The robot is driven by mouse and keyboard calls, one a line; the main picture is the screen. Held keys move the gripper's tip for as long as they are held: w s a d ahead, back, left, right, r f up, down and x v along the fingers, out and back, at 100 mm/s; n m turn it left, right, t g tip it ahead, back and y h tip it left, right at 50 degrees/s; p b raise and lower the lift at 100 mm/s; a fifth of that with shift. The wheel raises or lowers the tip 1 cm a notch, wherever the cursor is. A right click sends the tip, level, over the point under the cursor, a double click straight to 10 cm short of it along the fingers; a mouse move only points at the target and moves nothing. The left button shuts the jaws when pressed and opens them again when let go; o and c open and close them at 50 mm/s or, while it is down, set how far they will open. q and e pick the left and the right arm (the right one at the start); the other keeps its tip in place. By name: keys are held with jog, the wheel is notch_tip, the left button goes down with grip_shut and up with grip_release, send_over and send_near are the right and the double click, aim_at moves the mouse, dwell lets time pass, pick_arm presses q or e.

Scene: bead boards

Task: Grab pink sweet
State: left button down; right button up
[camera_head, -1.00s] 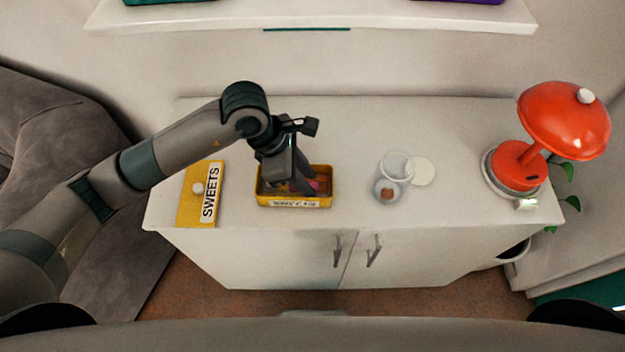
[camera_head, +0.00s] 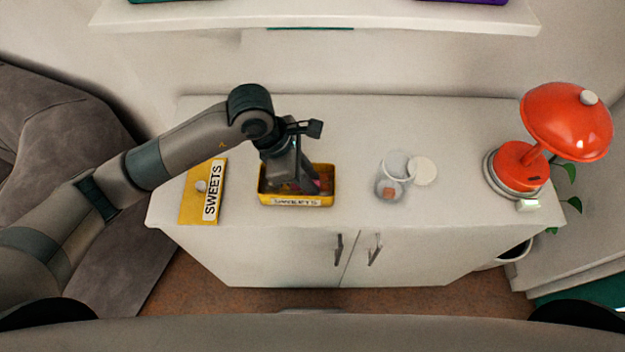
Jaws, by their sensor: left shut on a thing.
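A yellow box (camera_head: 264,199) labelled as sweets stands open on the white cabinet top. Small coloured sweets lie inside it, with a pink one (camera_head: 317,184) showing at the right of my gripper. My left gripper (camera_head: 298,186) points down into the box from above. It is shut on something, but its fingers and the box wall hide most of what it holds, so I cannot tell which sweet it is. My right gripper is not in view.
The yellow SWEETS lid (camera_head: 198,207) lies left of the box. A clear jar (camera_head: 391,180) with a brownish piece inside stands right, its pale round lid (camera_head: 424,171) beside it. A red lamp (camera_head: 565,122) is at the right end. A shelf (camera_head: 330,17) runs above.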

pick_arm(q)
jog(key=shift+r+b, duration=0.65)
jog(key=shift+r, duration=0.25)
jog(key=shift+d+r+b, duration=0.15)
jog(key=shift+r+b, duration=0.2)
jog(key=shift+r, duration=0.25)
jog(key=shift+d+r+b, duration=0.15)
jog(key=shift+r+b, duration=0.15)
jog(key=shift+r, duration=0.25)
pick_arm(e)
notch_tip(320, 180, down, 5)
jog(key=b, duration=0.3)
pick_arm(q)
jog(key=s+d+r+b, duration=0.1)
jog(key=s+d+r, duration=0.2)
jog(key=d+r, duration=0.4)
jog(key=shift+s+d, duration=0.2)
jog(key=shift+d, duration=1.6)
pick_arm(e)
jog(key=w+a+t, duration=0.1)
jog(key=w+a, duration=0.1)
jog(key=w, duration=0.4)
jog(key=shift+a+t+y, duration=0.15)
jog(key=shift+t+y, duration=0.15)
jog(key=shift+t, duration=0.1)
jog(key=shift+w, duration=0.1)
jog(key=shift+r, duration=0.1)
